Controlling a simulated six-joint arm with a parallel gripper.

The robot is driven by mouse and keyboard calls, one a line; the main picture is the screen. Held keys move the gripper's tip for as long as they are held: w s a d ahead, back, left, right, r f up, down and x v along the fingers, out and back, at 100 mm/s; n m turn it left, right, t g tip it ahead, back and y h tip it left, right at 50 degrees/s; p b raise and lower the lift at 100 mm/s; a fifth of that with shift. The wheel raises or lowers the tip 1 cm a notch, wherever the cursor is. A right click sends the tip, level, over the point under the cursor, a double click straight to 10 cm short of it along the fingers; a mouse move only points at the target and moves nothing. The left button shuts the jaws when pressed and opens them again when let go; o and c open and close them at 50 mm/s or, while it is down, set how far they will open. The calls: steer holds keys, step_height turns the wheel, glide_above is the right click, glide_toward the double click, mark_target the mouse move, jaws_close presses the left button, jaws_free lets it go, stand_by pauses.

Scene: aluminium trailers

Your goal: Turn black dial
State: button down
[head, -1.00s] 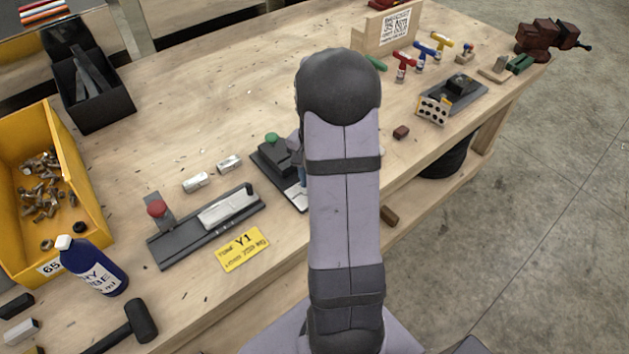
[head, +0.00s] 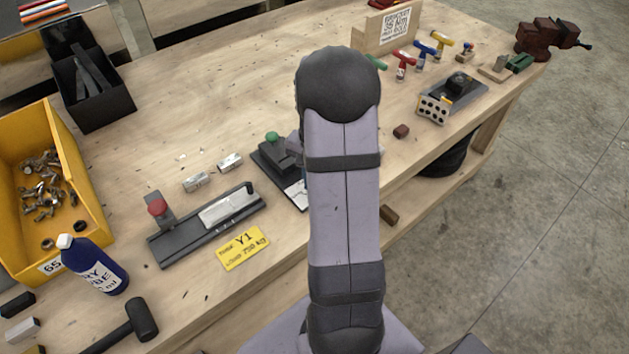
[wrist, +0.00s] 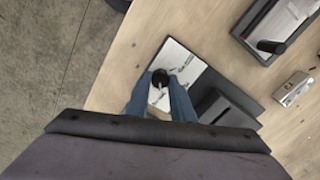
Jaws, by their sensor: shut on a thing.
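The black dial (wrist: 160,77) sits on a white marked plate (wrist: 178,58) in the wrist view. The plate is on a dark base (wrist: 238,92). My gripper (wrist: 159,87) has its two blue fingers shut on the dial, one on each side. In the head view the same fixture (head: 268,158), with a green knob (head: 272,137), stands left of my arm. My arm hides the dial and the gripper there.
A rail fixture (head: 168,250) with a red knob lies left of the dial fixture, with two small metal blocks (head: 195,181) behind it. A yellow tag (head: 243,248) lies in front. Another fixture with a black knob (head: 459,82) stands farther right on the bench.

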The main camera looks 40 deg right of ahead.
steer(key=n+p, duration=0.1)
steer(key=n, duration=0.9)
steer(key=shift+n+p, duration=0.3)
steer(key=shift+n, duration=0.1)
stand_by(0.3)
steer(key=c, duration=1.5)
jaws_free()
steer(key=shift+c, duration=0.2)
steer(key=shift+r+b, duration=0.95)
steer(key=shift+r, duration=2.75)
